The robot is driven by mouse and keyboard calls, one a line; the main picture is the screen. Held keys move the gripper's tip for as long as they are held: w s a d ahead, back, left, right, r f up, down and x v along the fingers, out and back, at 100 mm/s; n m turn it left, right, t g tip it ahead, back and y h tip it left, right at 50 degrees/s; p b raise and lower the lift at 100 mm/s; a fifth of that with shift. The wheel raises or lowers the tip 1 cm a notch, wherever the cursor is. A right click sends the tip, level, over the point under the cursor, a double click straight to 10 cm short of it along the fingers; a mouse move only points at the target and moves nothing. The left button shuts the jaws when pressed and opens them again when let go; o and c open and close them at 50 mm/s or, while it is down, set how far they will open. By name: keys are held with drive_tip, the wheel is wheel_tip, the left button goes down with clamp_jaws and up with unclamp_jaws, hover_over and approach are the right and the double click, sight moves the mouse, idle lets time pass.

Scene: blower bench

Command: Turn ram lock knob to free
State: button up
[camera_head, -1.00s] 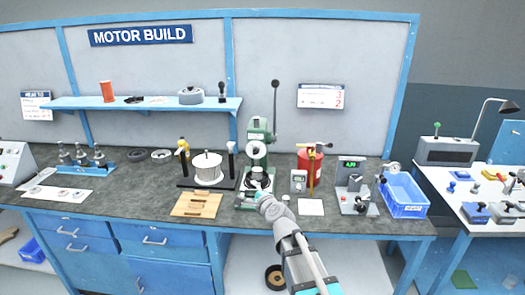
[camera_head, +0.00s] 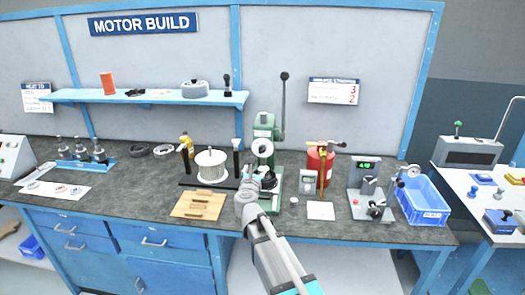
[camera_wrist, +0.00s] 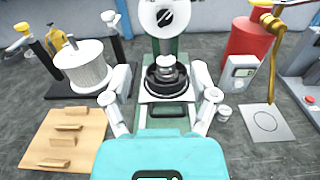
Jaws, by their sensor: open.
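The green press (camera_head: 264,128) stands on the bench, with a long black-knobbed lever on its right. Its pale round face (camera_wrist: 166,14) carries a dark slotted mark and is cut by the top edge of the wrist view. I cannot tell for sure whether this face is the ram lock knob. Below it, a metal stack sits in a black round holder (camera_wrist: 153,82) on the press base. My gripper (camera_wrist: 160,78) is open and empty, its fingers apart on either side of the holder. In the head view, my gripper (camera_head: 252,182) is in front of the press and hides part of it.
A grey meter (camera_wrist: 239,72), a red canister (camera_wrist: 246,42) and a white card (camera_wrist: 266,122) are close on the right. A blue bin (camera_head: 424,213) stands farther right.

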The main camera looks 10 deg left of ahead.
sight(262, 151)
drive_tip(key=shift+w+d, duration=0.2)
drive_tip(key=shift+w, duration=0.1)
drive_tip(key=w, duration=1.3)
drive_tip(key=shift+w+d, duration=0.2)
drive_tip(key=shift+w, duration=0.1)
